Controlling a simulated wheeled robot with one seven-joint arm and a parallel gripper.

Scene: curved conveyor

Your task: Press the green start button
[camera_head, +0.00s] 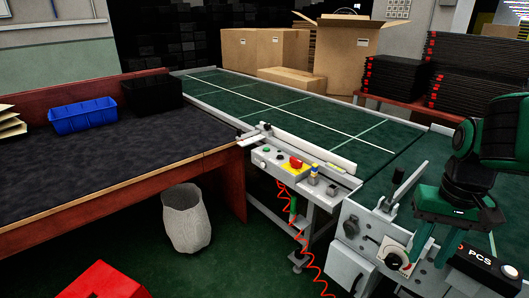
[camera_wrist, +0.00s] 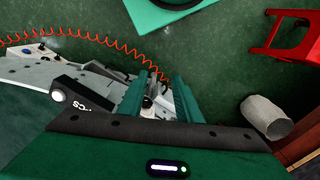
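The small green button (camera_head: 267,149) sits on the light grey control panel (camera_head: 258,158) at the near edge of the conveyor, left of a red button (camera_head: 296,162) on a yellow plate. My gripper (camera_head: 428,260) is at the lower right in the head view, well to the right of the green button and apart from it. In the wrist view my gripper (camera_wrist: 160,76) shows two green fingers spread, with no held object between them. Part of a grey panel (camera_wrist: 60,68) shows at the left there; I cannot make out the green button on it.
A black box marked PCS (camera_head: 478,264) stands close beside my gripper. A red coiled cable (camera_head: 299,225) hangs below the panel. A grey bin (camera_head: 186,220) and a red stool (camera_head: 103,280) stand on the floor. A dark-topped table (camera_head: 90,150) is at the left.

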